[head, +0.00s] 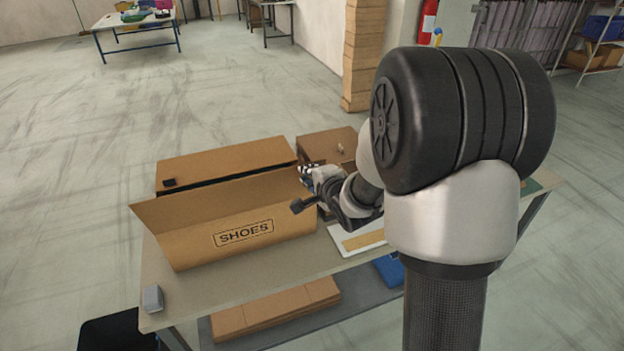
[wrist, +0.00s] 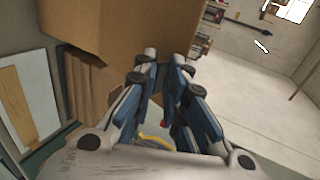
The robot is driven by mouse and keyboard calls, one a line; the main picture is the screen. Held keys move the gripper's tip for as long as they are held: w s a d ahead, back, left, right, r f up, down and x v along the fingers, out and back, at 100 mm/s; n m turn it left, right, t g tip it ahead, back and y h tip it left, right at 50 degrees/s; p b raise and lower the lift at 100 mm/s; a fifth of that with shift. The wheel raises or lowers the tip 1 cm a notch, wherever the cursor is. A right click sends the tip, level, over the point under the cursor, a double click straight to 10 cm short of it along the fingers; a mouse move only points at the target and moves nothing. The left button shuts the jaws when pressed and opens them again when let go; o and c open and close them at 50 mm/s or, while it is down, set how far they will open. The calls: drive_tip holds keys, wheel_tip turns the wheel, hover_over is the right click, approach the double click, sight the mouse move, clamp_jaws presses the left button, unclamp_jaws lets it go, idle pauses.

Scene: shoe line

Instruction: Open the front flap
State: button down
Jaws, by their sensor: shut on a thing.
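The shoe carton stands on the table in the head view, with its brown back panel (head: 225,162) behind a dark gap. My gripper (head: 307,171) is at the right end of the flap's upper edge. In the wrist view my gripper (wrist: 161,62) has its fingertips close together on the edge of a brown cardboard panel (wrist: 125,28), which looks like this flap. The exact grip is partly hidden by the fingers. The inside of the carton is mostly hidden by the flap.
A second brown box (head: 325,146) stands right of the carton, close to my gripper. A white board (head: 350,238) lies on the table (head: 205,285) beneath my arm. A small grey object (head: 153,298) sits at the front left corner. Flat cardboard (head: 275,308) lies on the lower shelf.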

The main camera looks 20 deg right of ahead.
drive_tip(key=shift+s+f+g, duration=0.15)
drive_tip(key=shift+s+f, duration=0.2)
drive_tip(key=shift+f, duration=0.25)
drive_tip(key=shift+s+f+g, duration=0.15)
drive_tip(key=shift+s+f, duration=0.15)
drive_tip(key=shift+f, duration=0.25)
drive_tip(key=c, duration=2)
unclamp_jaws()
drive_tip(key=shift+o, duration=1)
drive_tip(key=shift+w+f, duration=0.15)
drive_tip(key=shift+w, duration=0.05)
drive_tip(key=r+v, duration=0.1)
drive_tip(key=v, duration=0.6)
drive_tip(key=shift+s+r, duration=0.1)
